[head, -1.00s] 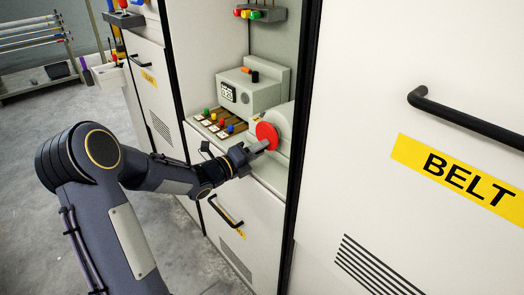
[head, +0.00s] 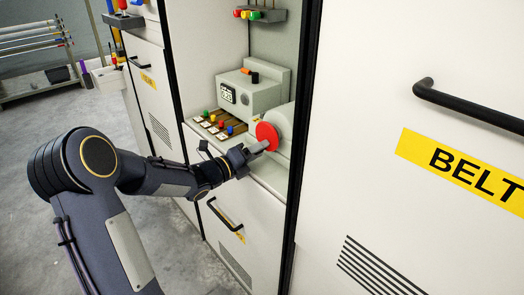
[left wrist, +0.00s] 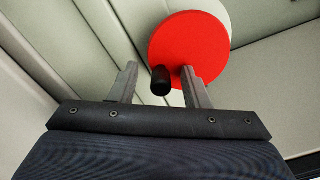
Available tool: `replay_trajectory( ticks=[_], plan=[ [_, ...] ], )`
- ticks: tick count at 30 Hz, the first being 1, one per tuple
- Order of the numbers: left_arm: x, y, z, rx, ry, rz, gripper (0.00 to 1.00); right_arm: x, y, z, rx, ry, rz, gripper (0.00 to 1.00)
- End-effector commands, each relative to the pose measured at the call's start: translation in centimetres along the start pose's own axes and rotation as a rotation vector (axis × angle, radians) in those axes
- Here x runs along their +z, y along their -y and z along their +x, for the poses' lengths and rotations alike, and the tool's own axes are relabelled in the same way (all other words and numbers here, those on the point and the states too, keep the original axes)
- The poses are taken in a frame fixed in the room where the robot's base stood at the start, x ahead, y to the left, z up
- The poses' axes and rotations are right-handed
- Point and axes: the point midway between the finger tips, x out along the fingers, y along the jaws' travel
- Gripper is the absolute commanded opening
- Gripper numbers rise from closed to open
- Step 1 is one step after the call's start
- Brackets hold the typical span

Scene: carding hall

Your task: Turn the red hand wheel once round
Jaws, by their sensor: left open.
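The red hand wheel (head: 267,136) is a flat red disc on a pale round housing (head: 284,126), at the right end of the recessed shelf. It also shows in the left wrist view (left wrist: 195,42), with a short black handle (left wrist: 161,80) sticking out from its face. My left gripper (head: 258,148) is at the wheel's face. In the left wrist view the left gripper (left wrist: 157,85) is open, with the black handle between its two fingers, nearer the right one. I cannot tell whether a finger touches the handle or the disc. My right gripper is not in view.
A large cabinet door marked BELT (head: 365,190) with a black bar handle (head: 465,107) is on the right. The floor (head: 35,120) at left is open.

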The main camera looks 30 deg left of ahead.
Motion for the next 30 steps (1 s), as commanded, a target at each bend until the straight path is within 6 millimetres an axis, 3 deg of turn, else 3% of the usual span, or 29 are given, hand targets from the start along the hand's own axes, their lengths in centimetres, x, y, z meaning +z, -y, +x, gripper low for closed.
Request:
replay_trajectory(
  ticks=[4,21,30],
  plan=[
    [-0.3,0.5,-0.3,-0.014,-0.006,0.005,0.44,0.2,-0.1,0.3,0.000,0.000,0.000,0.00],
    [-0.1,0.2,-6.2,-0.007,-0.001,0.003,0.44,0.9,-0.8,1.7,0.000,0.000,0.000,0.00],
    [0.0,0.3,-6.9,-0.007,-0.002,0.001,0.44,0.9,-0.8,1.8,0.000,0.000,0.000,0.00]
  ],
)
